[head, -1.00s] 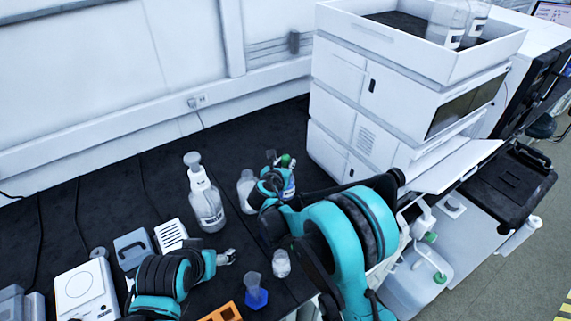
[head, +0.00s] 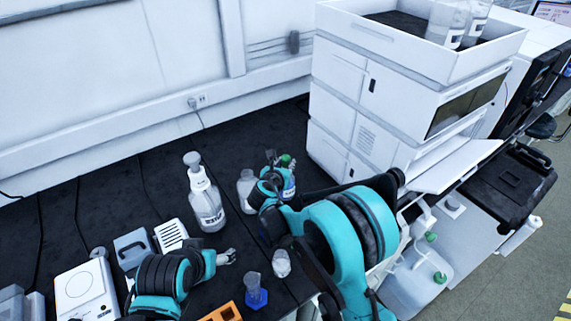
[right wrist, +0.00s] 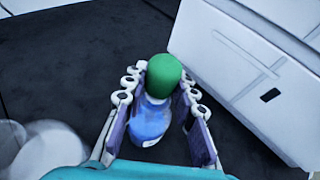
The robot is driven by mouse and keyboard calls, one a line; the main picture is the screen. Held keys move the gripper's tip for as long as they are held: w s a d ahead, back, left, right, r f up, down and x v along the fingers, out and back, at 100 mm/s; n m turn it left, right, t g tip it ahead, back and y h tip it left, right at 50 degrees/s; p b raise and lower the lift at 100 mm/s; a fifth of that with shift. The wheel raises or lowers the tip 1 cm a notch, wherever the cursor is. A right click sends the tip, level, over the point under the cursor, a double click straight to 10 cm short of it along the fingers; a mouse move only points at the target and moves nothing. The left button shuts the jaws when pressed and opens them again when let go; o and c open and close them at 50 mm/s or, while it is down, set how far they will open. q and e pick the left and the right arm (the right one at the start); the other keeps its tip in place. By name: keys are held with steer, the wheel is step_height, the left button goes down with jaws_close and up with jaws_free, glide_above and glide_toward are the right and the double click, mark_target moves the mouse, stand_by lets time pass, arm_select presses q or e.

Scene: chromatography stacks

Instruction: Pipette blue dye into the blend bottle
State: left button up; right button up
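A clear bottle with a green cap (right wrist: 163,76) and blue liquid (right wrist: 148,120) stands upright on the dark bench in the right wrist view. In the head view its green cap (head: 285,160) shows beside my right gripper (head: 274,166), which partly hides it. My right gripper (right wrist: 160,92) is open, with one finger on each side of this bottle and a small gap at the right finger. My left gripper (head: 229,256) is low over the bench, and its fingers are too small to read. I cannot make out a pipette or tell which vessel is the blend bottle.
A wash bottle (head: 207,208), a clear bottle (head: 246,186), a small jar (head: 281,263) and a blue-based vessel (head: 255,293) stand nearby. An orange rack (head: 226,313) is at the front edge. The white instrument stack (head: 360,130) rises close right of the green-capped bottle.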

steer(key=shift+r+p, duration=3.95)
steer(key=shift+r, duration=2.25)
